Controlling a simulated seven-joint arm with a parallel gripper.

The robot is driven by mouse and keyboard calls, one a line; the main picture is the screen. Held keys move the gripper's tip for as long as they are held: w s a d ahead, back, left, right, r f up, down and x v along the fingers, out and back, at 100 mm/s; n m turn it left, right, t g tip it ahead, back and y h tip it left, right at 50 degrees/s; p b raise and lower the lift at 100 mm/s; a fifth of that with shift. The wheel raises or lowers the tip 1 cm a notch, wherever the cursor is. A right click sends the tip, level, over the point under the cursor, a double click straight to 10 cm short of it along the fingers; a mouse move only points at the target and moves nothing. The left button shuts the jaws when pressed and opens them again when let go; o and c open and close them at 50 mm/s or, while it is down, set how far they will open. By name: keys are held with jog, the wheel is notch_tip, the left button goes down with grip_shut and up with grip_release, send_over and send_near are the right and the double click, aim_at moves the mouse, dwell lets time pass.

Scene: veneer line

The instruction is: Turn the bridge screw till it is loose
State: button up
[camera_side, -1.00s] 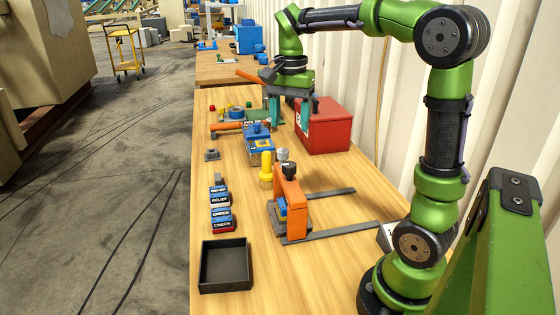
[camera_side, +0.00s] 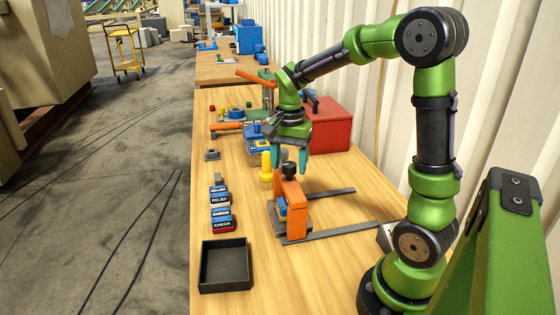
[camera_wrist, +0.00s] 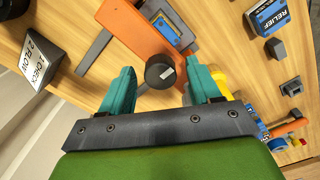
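The bridge screw is a black knob (camera_side: 289,169) on top of the orange bridge (camera_side: 289,198). In the wrist view the knob (camera_wrist: 160,71) shows from above, with a pale mark on its top, against the orange bridge (camera_wrist: 140,40). A blue part (camera_side: 282,208) sits under the bridge. My gripper (camera_side: 290,160) is just above the bridge and points down. In the wrist view my gripper (camera_wrist: 160,82) is open, with one teal finger on each side of the knob. A gap shows between the knob and both fingers; whether the tips reach its height is unclear.
A yellow cylinder (camera_side: 266,168) stands close to the left of the bridge. A red toolbox (camera_side: 330,126) is behind. RELIEF and CHECK blocks (camera_side: 220,206) line the left edge, with an empty black tray (camera_side: 226,265) in front. Grey rails (camera_side: 345,230) extend right.

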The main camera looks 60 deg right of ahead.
jog(key=c, duration=1)
jog(key=shift+o, duration=0.2)
jog(key=shift+n, duration=0.3)
jog(key=n, duration=0.9)
jog(key=shift+n, duration=0.4)
jog(key=n, duration=0.5)
jog(key=shift+d, duration=0.1)
jog(key=shift+r+n, duration=0.1)
jog(key=shift+n, duration=2.6)
